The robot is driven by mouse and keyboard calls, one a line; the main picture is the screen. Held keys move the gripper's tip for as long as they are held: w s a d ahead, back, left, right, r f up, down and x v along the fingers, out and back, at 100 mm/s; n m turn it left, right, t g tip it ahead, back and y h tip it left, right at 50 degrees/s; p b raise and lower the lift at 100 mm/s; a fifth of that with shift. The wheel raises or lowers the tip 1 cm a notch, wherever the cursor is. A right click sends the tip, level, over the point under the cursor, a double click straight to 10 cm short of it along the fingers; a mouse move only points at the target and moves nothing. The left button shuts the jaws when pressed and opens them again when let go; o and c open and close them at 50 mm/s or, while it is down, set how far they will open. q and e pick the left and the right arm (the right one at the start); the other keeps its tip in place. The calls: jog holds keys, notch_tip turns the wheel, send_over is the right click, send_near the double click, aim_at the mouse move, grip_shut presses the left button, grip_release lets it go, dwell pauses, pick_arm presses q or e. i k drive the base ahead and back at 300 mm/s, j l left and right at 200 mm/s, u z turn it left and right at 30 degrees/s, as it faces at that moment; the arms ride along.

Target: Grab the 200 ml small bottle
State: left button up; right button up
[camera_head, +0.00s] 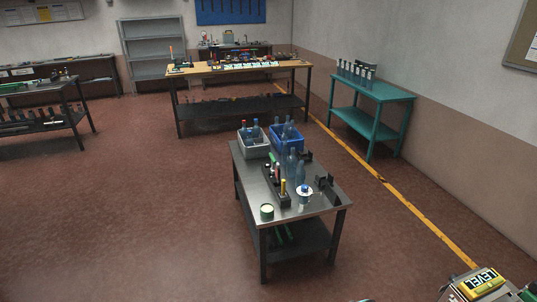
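A metal table (325,203) stands near the middle of the room with several bluish bottles. Two clear blue-grey bottles (292,163) stand upright close together on its top, behind a dark rack (270,181) of small coloured items. More bottles (255,130) stand in a grey crate (252,150), and others (288,128) stand in a blue crate (287,143) beside it. A small blue-topped item (304,189) sits on a white disc. No volume marking is legible, so I cannot tell which bottle is 200 ml. Neither of my grippers is in view.
A teal table (372,90) stands by the right wall, and a long workbench (242,70) stands behind. A yellow device (481,281) is at the bottom right. Floor left of the metal table is clear.

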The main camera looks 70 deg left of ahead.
aim_at(284, 152)
jog(key=j+u, duration=0.1)
jog(key=u, duration=1.95)
jog(key=i+j+z, duration=0.8)
jog(key=j, duration=0.3)
jog(key=i+j+z, duration=0.25)
jog(key=j, duration=0.2)
jog(key=i+j+z, duration=0.3)
jog(key=j, duration=0.2)
jog(key=j+z, duration=0.25)
jog(key=j, duration=0.25)
jog(key=i+j+z, duration=0.1)
jog(key=j+z, duration=0.15)
jog(key=j, duration=0.35)
jog(key=j+z, duration=0.25)
jog(key=j, duration=0.3)
